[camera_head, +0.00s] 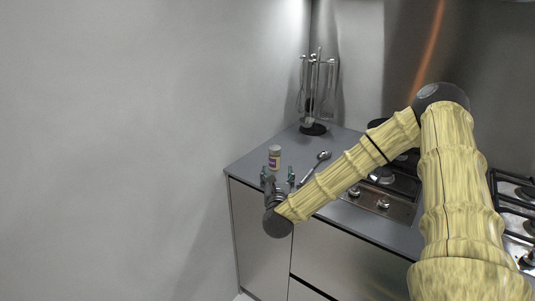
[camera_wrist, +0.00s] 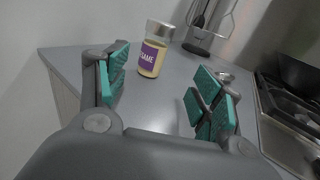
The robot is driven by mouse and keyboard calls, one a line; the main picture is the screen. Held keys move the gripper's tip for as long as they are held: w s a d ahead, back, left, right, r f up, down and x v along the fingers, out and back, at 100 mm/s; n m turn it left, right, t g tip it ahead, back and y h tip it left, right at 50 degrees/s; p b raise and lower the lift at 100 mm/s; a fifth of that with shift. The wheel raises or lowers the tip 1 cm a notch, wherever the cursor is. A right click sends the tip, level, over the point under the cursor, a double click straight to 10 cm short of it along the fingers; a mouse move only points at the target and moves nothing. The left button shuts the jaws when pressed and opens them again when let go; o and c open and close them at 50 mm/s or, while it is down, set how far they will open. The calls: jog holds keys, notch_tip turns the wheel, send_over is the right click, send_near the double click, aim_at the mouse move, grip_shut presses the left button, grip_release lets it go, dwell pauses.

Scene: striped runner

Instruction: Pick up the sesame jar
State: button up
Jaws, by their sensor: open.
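The sesame jar (camera_head: 274,157) stands upright on the grey counter. It is a small clear jar with pale contents, a silver lid and a purple label. In the wrist view the jar (camera_wrist: 154,50) is ahead of my gripper, between the lines of its two fingers but beyond the tips, nearer the left finger. My gripper (camera_head: 277,175) is open and empty at the front of the counter, just in front of the jar. Its teal finger pads (camera_wrist: 160,92) show on both sides in the wrist view. The jar is apart from the fingers.
A spoon (camera_head: 316,167) lies on the counter right of the jar. A utensil stand (camera_head: 313,128) with hanging tools is behind. A hob (camera_head: 384,190) is at the right. A wall (camera_head: 130,150) borders the left. The counter (camera_head: 247,166) is clear left of the jar.

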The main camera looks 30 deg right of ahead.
aim_at(275, 158)
jog(key=x, duration=0.2)
jog(key=p+x, duration=0.1)
jog(key=x, duration=0.1)
jog(key=a+x, duration=0.1)
jog(key=shift+w+d+r+p, duration=0.15)
jog(key=shift+w+d+p, duration=0.15)
jog(key=shift+w, duration=0.35)
jog(key=shift+w+d, duration=0.1)
jog(key=shift+w, duration=0.05)
jog(key=shift+w+d+r+p, duration=0.25)
jog(key=shift+w+d+p, duration=0.1)
jog(key=shift+p, duration=0.1)
jog(key=p+x, duration=0.1)
jog(key=x, duration=0.2)
jog(key=shift+w+a+r+p, duration=0.1)
jog(key=shift+r+p, duration=0.05)
jog(key=shift+p, duration=0.15)
jog(key=shift+w+d, duration=0.35)
jog(key=shift+w, duration=0.1)
jog(key=c, duration=1.2)
jog(key=shift+o, duration=0.2)
